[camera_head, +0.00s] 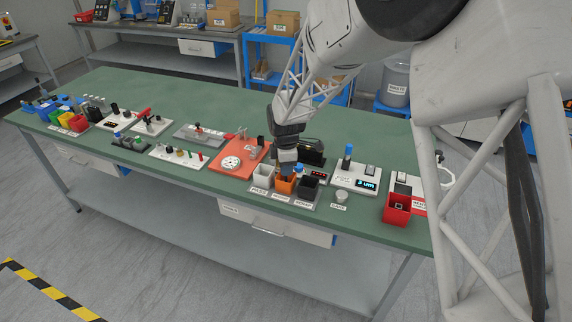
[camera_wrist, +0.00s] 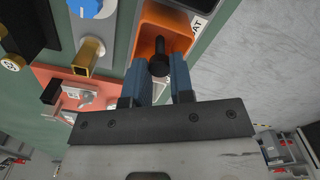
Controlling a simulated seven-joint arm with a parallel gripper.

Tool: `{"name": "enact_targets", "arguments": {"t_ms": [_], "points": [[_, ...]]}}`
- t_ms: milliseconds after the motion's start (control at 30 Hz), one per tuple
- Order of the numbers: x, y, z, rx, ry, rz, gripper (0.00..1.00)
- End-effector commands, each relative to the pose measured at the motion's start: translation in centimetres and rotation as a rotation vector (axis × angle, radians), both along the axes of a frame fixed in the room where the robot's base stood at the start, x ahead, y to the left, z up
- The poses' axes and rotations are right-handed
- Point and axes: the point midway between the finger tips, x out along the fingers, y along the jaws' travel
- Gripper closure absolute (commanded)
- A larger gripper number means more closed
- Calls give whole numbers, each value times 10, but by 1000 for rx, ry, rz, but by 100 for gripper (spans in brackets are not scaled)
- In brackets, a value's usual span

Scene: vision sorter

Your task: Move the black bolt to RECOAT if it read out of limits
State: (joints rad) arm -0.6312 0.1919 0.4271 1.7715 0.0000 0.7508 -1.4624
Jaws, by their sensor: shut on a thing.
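My gripper (camera_head: 287,170) points down at the orange bin (camera_head: 286,187) in the head view. In the wrist view its blue fingers (camera_wrist: 160,85) are shut on the black bolt (camera_wrist: 159,64). The bolt's round head faces the camera and its shank points into the orange bin (camera_wrist: 150,20). I cannot tell whether the bolt touches the bin. In the head view the bolt is hidden by my gripper. A white bin (camera_head: 262,177) stands left of the orange one, and a black bin (camera_head: 307,188) right of it. A label ending in "AT" (camera_wrist: 199,25) shows partly beside the orange bin.
A white gauge (camera_head: 356,177) with a lit display in um stands to the right; its digits are too small to read surely. A red bin (camera_head: 397,208) is farther right. An orange plate (camera_head: 240,160) with a white disc lies left of the bins.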

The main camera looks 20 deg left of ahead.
Motion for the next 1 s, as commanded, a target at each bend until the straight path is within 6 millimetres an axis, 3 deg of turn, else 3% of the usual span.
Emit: {"name": "enact_targets", "arguments": {"t_ms": [267,300,467,667,767,1000], "points": [[0,0,0,0,0,0,97],[0,0,0,0,0,0,72],[0,0,0,0,0,0,48],[0,0,0,0,0,0,47],[0,0,0,0,0,0,31],[0,0,0,0,0,0,31]]}}
